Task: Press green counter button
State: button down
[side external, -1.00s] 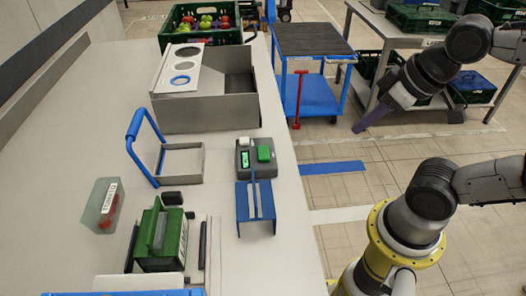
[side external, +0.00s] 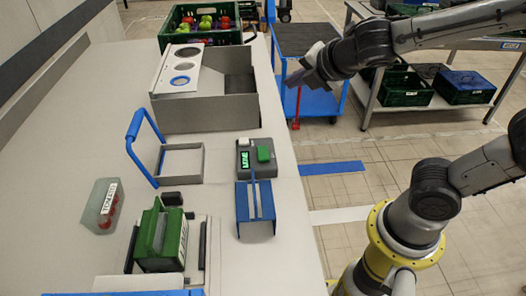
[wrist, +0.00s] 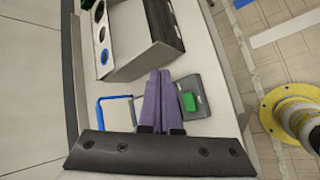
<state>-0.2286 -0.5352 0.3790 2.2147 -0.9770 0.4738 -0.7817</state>
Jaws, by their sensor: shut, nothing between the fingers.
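The counter box (side external: 256,157) is a grey unit on the table with a green button (side external: 264,153), a white button (side external: 244,141) and a small green-lit display (side external: 245,159). In the wrist view the green button (wrist: 189,102) shows just right of my gripper's fingers, and part of the box is hidden behind them. My gripper (wrist: 159,74) has purple fingers, shut together with nothing between them. In the side external view my gripper (side external: 293,80) is up at the right, apart from the box and beyond the table's right edge in the picture.
A blue bracket (side external: 255,208) stands just in front of the counter box. A blue-handled frame (side external: 180,164) is to its left, and a grey bin (side external: 207,110) with a holed panel is behind. A blue cart (side external: 318,98) stands on the floor at the back right.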

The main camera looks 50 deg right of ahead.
aim_at(265, 155)
jog(key=w+a+f+n+y, duration=0.1)
jog(key=w+a+f+n, duration=0.1)
jog(key=a+f+n, duration=0.3)
jog(key=shift+w+a+f+g, duration=0.2)
jog(key=shift+a+f+g, duration=0.1)
jog(key=shift+a, duration=0.5)
jog(key=shift+f, duration=4.35)
jog(key=shift+f, duration=0.15)
jog(key=shift+f, duration=0.3)
